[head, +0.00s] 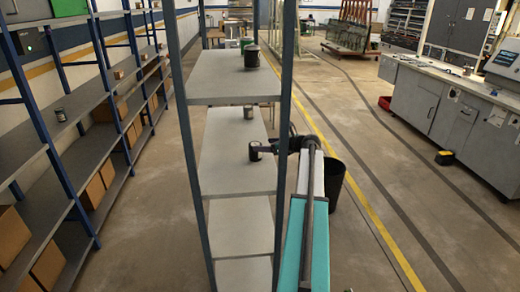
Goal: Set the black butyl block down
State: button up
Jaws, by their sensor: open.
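A small dark, block-like thing (255,151), likely the black butyl block, is at the end of my arm. It is over the grey middle shelf (235,175) of the narrow rack, near the shelf's right side. My gripper (262,149) is open at its right side. The fingers are too small to make out, so I cannot tell whether they touch it. It looks upright and seems to rest on the shelf, but its base is hard to see.
A small grey can (248,112) stands further back on the rack. A dark cylinder (252,57) stands on the top shelf. Rack posts (285,110) rise close to my arm. A black bin (334,180) stands on the floor at right. Left shelving (75,145) holds cardboard boxes.

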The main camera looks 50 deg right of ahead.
jog(key=b+v, duration=0.2)
jog(key=v, duration=0.5)
jog(key=shift+s, duration=0.2)
jog(key=shift+r, duration=0.1)
jog(key=shift+s, duration=0.1)
dwell(0.6)
